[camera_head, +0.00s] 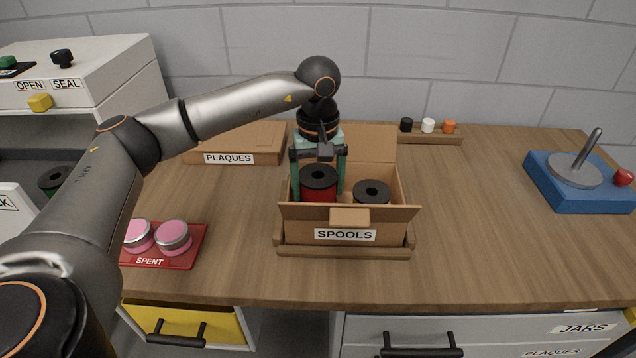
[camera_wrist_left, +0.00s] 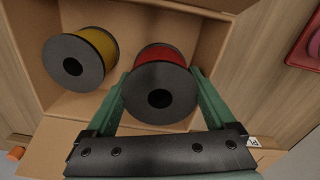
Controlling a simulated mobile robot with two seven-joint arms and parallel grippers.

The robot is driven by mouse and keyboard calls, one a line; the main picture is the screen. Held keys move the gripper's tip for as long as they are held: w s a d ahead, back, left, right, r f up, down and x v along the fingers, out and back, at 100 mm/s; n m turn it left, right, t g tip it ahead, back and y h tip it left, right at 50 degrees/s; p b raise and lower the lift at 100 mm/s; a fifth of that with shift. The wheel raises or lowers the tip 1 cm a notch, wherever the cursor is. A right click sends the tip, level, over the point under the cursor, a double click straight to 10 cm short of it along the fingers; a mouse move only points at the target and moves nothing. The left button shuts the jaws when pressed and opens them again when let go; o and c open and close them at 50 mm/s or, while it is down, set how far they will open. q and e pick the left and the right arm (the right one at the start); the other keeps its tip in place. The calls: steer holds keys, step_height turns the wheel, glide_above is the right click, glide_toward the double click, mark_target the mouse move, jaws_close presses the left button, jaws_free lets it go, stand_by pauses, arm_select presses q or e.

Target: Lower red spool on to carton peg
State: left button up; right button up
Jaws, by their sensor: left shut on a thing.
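The red spool (camera_head: 318,190), with black end discs, is upright between the green fingers of my left gripper (camera_head: 319,182). My left gripper is shut on it, inside the left part of the open carton labelled SPOOLS (camera_head: 298,212). The red spool also shows in the left wrist view (camera_wrist_left: 160,92), between the fingers (camera_wrist_left: 163,100). A second spool (camera_head: 371,192) stands in the carton's right part; the left wrist view shows that it is yellow (camera_wrist_left: 98,42). The two spools are apart. The carton peg under the red spool is hidden. My right gripper is out of view.
The carton sits in a wooden tray (camera_head: 340,251). A closed PLAQUES carton (camera_head: 250,142) is behind left, and a red SPENT tray (camera_head: 187,256) with pink jars is left. A blue lever base (camera_head: 580,190) is far right. The table right of the carton is clear.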

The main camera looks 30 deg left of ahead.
mark_target(318, 199)
arm_select(q)
steer(key=shift+f+b, duration=1.15)
steer(key=shift+f, duration=0.6)
steer(key=o, duration=1.2)
steer(key=shift+r+p, duration=2.2)
steer(key=shift+r, duration=0.85)
steer(key=shift+r+p, duration=3.65)
steer(key=shift+r, duration=2.3)
